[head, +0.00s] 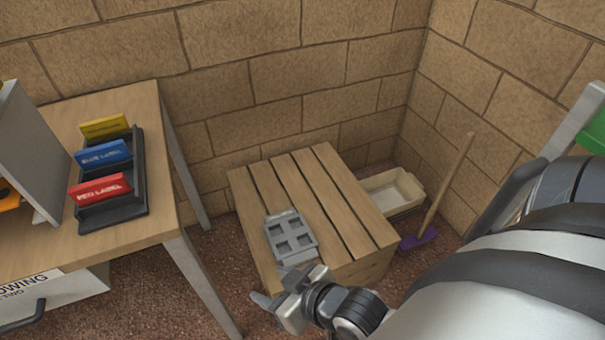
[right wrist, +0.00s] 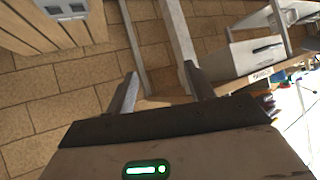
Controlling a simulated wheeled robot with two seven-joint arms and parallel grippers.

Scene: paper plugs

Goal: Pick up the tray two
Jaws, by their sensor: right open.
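A grey tray (head: 290,238) with several square pockets lies on the slatted top of a wooden crate (head: 330,190), near its front left edge. Part of it also shows at the top of the right wrist view (right wrist: 66,8). I cannot read any number on it. My right gripper (head: 280,295) is in front of the crate, just below the tray in the head view. Its fingers are apart and empty, and it does not appear to touch the tray. In the right wrist view the open fingers (right wrist: 163,88) point away from the tray. My left gripper is not in view.
A wooden table (head: 110,235) at left holds a black rack (head: 138,185) with yellow, blue and red label plates. Its leg (head: 203,285) stands left of the crate. A cream bin (head: 385,190) and a purple-bladed broom (head: 420,238) stand right, near the brick walls.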

